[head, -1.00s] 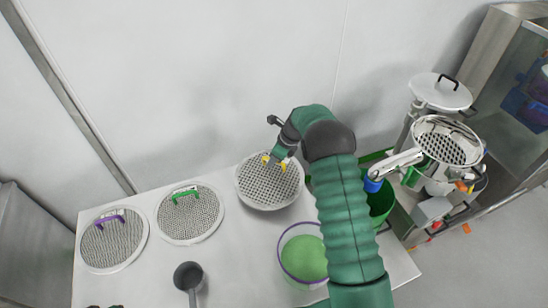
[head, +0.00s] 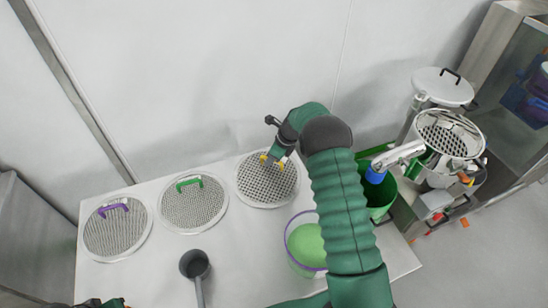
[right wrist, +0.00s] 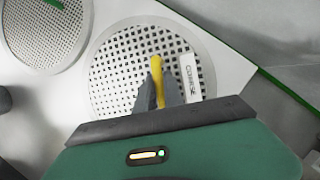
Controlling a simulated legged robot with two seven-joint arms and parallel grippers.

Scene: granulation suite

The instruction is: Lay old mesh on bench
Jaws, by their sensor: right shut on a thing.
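The old mesh (head: 266,193) is a round perforated metal disc with a yellow handle (right wrist: 156,68) and a white label reading COARSE (right wrist: 190,77). It lies flat on the white bench (head: 235,255), at the right end of a row of meshes. My right gripper (head: 274,160) is over the mesh's back part, shut on its yellow handle; the right wrist view shows the handle between the two grey fingers. Only a small dark and green part of my left gripper (head: 103,303) shows at the bottom left edge; its fingers cannot be made out.
Meshes with a green handle (head: 193,207) and a purple handle (head: 115,230) lie to the left. A grey scoop (head: 195,264) and a purple-rimmed bowl of green powder (head: 306,246) stand in front. A green bin (head: 378,198) and a sieve machine (head: 450,140) are at right.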

